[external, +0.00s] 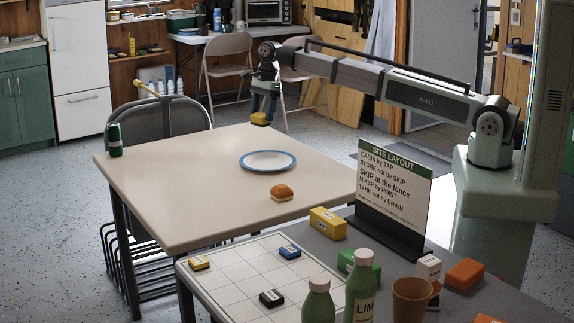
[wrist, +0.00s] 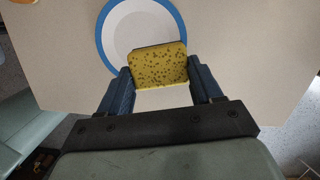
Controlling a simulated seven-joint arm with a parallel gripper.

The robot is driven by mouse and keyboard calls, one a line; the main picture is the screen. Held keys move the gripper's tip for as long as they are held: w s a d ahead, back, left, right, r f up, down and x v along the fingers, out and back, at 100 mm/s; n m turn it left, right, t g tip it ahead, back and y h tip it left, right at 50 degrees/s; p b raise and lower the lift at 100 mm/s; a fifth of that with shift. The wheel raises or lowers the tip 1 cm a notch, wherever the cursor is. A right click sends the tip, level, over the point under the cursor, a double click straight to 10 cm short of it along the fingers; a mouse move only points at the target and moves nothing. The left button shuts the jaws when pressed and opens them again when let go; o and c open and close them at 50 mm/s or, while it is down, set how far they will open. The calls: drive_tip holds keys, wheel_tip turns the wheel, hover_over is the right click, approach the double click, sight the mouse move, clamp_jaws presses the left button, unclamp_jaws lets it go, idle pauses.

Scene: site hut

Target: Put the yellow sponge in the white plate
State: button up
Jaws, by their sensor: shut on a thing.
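The yellow sponge (wrist: 160,66) has dark speckles and is held between the two blue fingers of my gripper (wrist: 161,82) in the wrist view. In the external view my gripper (external: 264,104) is above the table, with the sponge (external: 261,119) at its lower end. The white plate (external: 267,160) has a blue rim and lies on the beige table, lower and nearer the camera than the sponge. In the wrist view the plate (wrist: 126,36) lies beyond the sponge, which overlaps its lower right part in the picture. The sponge appears raised above the table.
A bun (external: 282,193) lies on the beige table (external: 180,190) near the plate. A green can (external: 115,139) stands at the table's left corner. A nearer table holds a sign (external: 392,190), bottles, a cup and several small blocks.

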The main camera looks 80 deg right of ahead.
drive_tip(key=shift+m+t, duration=0.3)
drive_tip(key=shift+m, duration=0.9)
drive_tip(key=shift+f, duration=0.25)
hover_over(263, 158)
drive_tip(key=shift+s+d+f+x, duration=0.1)
drive_tip(key=shift+s+d+x, duration=0.15)
drive_tip(key=shift+x, duration=1.3)
drive_tip(key=shift+s+d+f+x, duration=0.15)
drive_tip(key=shift+s+x, duration=0.1)
drive_tip(key=shift+x, duration=1.35)
drive_tip(key=shift+s+d+x, duration=0.2)
drive_tip(key=shift+s+x, duration=0.05)
drive_tip(key=shift+x, duration=1.3)
drive_tip(key=shift+f, duration=0.55)
drive_tip(key=o, duration=1.1)
drive_tip(key=shift+r, duration=0.45)
drive_tip(key=v, duration=1.2)
drive_tip(key=shift+s+r, duration=0.15)
drive_tip(key=shift+r, duration=0.05)
